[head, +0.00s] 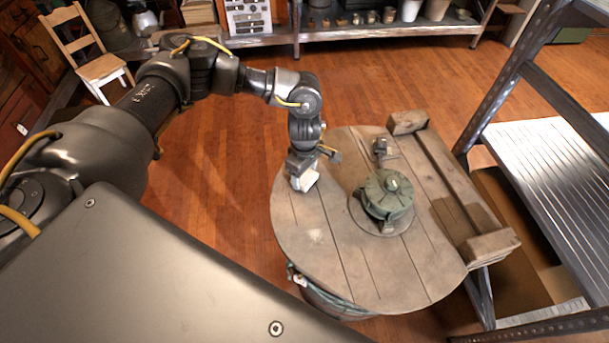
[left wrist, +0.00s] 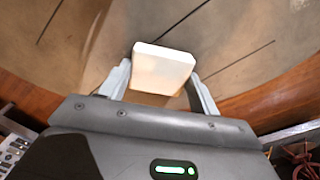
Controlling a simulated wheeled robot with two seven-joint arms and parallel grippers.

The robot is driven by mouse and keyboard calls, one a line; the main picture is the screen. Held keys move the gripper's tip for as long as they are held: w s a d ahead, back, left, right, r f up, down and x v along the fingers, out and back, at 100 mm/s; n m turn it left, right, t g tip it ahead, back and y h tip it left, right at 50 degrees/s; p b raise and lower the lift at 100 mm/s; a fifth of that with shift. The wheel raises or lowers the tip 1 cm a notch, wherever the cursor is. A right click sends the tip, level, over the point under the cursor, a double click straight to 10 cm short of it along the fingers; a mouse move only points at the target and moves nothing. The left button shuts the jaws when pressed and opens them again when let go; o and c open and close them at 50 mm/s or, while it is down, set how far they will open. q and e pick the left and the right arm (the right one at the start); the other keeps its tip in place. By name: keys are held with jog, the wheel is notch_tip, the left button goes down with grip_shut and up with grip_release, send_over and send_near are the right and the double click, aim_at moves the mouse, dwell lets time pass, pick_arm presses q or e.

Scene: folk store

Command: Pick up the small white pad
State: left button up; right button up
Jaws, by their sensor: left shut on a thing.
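The small white pad (head: 307,179) is at my left gripper (head: 300,178), over the left part of the round wooden table top (head: 340,262). In the left wrist view the pad (left wrist: 162,68) sits between the two fingers of my left gripper (left wrist: 160,80), which is shut on it. A finger lies along each side of the pad. I cannot tell from these views whether the pad touches the table top. My right gripper is not in view.
A green cast object (head: 387,196) on a round base stands at the table's middle, right of my left gripper. A small metal item (head: 381,147) is behind it. A wooden beam frame (head: 452,185) lies along the right edge. A metal shelf (head: 550,160) stands further right.

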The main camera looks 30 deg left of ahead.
pick_arm(q)
jog(key=shift+r, duration=0.15)
jog(key=shift+r, duration=0.25)
notch_tip(320, 180, up, 2)
jog(key=shift+r, duration=0.1)
jog(key=s+r+b, duration=0.1)
jog(key=s+r, duration=0.9)
jog(key=s, duration=0.4)
jog(key=shift+d, duration=0.1)
